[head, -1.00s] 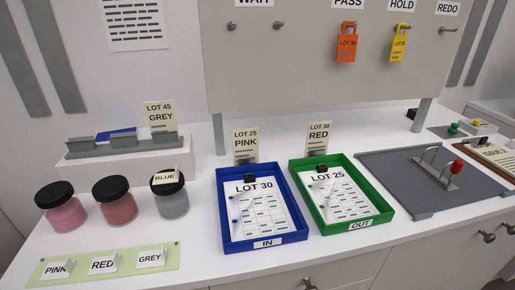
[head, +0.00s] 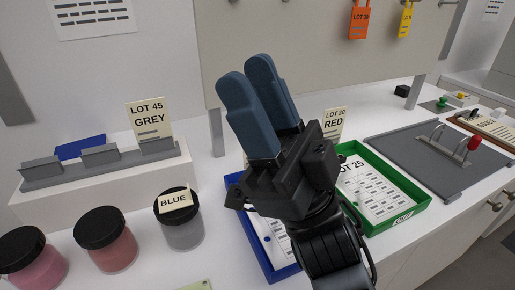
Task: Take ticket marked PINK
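My gripper (head: 246,67) rises in the middle of the head view, its two blue fingers pointing up and close to each other. I cannot tell whether they are apart or touching, and I see nothing held between them. The cream LOT 25 PINK ticket is not visible now; my gripper and wrist cover the area behind the blue tray where it stood earlier. The LOT 30 RED ticket (head: 334,124) stands upright just right of my gripper. The LOT 45 GREY ticket (head: 149,122) stands in a grey holder at the left.
The blue tray (head: 248,231) is mostly behind my arm. The green tray (head: 415,200) holds a LOT 25 sheet. Jars of pink (head: 35,265), red (head: 110,245) and grey (head: 181,232) stand at left; a BLUE tag (head: 174,201) is on the grey one. Orange (head: 359,22) and yellow (head: 406,20) tags hang behind.

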